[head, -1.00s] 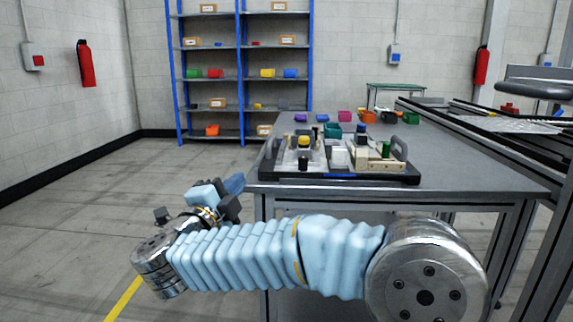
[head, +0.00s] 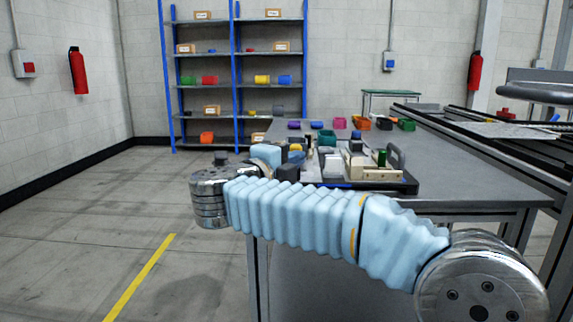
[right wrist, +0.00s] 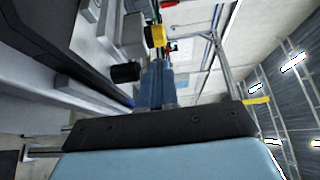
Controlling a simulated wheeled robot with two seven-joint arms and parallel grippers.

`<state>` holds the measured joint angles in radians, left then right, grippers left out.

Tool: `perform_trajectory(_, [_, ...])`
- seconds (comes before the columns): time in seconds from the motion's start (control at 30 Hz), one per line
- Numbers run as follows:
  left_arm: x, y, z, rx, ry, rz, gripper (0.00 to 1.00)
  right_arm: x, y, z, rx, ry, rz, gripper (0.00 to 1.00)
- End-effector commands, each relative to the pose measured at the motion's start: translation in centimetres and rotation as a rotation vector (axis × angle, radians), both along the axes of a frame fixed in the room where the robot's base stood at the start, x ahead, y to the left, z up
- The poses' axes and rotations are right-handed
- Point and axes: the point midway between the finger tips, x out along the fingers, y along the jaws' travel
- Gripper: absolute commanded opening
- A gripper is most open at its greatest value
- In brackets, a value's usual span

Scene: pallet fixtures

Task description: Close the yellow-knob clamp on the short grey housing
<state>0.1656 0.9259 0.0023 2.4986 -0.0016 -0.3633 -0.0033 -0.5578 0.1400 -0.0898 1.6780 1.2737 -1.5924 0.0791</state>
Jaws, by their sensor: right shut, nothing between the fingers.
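The yellow clamp knob (head: 296,147) shows just behind my right gripper, on the pallet fixture at the near end of the table. In the right wrist view the yellow knob (right wrist: 156,36) is just beyond the fingertips, with a black cylindrical grip (right wrist: 125,72) to its left. My right gripper (head: 306,164) is shut and empty, close to the clamp; its fingers show in the right wrist view (right wrist: 157,78). A pale grey block (head: 333,166) stands right of the gripper; I cannot tell if it is the short housing. My gripper hides part of the clamp. My left gripper is out of view.
Coloured bins (head: 384,124) stand farther back on the table. A rail structure (head: 480,130) lies along the right.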

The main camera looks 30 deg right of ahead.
Motion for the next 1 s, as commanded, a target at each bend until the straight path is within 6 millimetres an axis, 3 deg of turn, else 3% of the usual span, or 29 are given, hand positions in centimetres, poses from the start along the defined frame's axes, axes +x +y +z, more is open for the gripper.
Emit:
perform_trajectory(0.2, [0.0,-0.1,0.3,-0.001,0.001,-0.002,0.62,1.7,-0.5,0.1,0.0,-0.001,0.0,0.0])
perform_trajectory(0.57, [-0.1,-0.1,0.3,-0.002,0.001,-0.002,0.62,1.8,-0.5,0.0,0.0,-0.001,0.0,0.0])
perform_trajectory(0.83, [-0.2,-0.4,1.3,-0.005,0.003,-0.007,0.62,4.3,-2.0,0.2,0.0,-0.001,-0.002,0.0])
perform_trajectory(1.0, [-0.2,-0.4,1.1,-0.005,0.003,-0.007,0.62,4.4,-2.1,0.0,0.0,-0.002,0.0,0.0])
